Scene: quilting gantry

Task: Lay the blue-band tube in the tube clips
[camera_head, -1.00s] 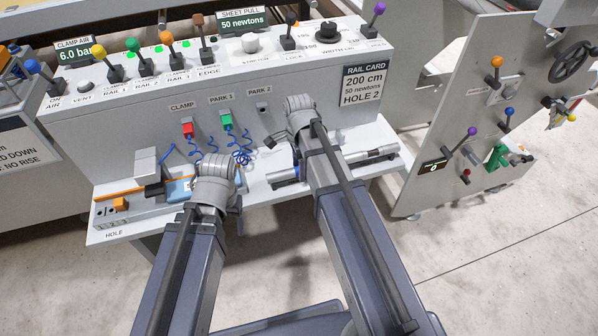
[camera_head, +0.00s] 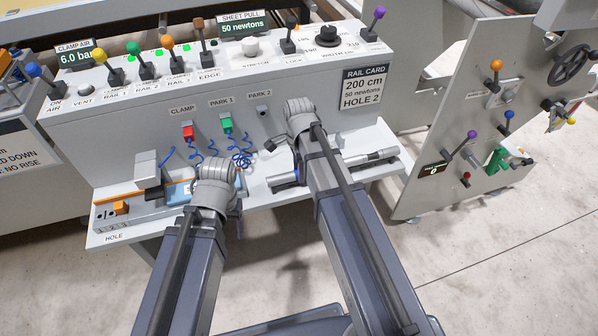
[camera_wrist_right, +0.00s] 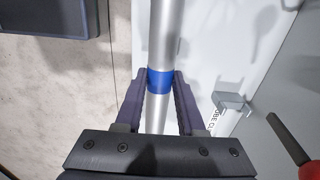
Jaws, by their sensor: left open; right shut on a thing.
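The blue-band tube (camera_wrist_right: 161,35) is a silver tube with a blue band (camera_wrist_right: 159,80). My right gripper (camera_wrist_right: 160,76) is shut on it at the band, with one finger on each side. In the head view the silver tube (camera_head: 362,160) runs along the right of the shelf, partly behind my right arm. One grey tube clip (camera_wrist_right: 233,102) shows right of the tube in the wrist view, apart from it, by a partly hidden label. My left gripper (camera_head: 239,218) is mostly hidden behind its own wrist, over the left part of the shelf.
The white shelf (camera_head: 260,192) runs below the control panel (camera_head: 300,75). A red plug (camera_head: 187,131) and a green plug (camera_head: 227,122) hang blue coiled hoses near my wrists. A blue-and-orange item (camera_head: 178,190) lies beside my left wrist. A lever plate stands at right.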

